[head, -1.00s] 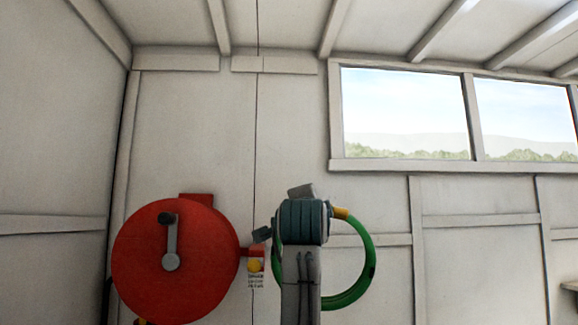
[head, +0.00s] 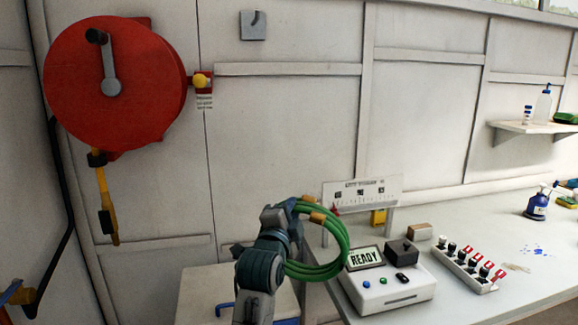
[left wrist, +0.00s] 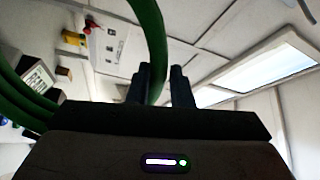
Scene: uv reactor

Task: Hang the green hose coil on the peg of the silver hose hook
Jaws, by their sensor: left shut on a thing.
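The green hose coil (head: 343,240), bound with orange-yellow bands, is held by my left gripper (head: 292,212) low in the middle of the head view. In the left wrist view its green loop (left wrist: 150,30) passes between the fingers of the left gripper (left wrist: 161,85), which is shut on it. The silver hose hook (head: 253,27) is a small grey plate with a short peg, on the wall at the top. The coil is apart from it and appears well below it and to the right. My right gripper is out of view.
A red hose reel (head: 140,95) is on the wall left of the hook. The wall around the hook is clear.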

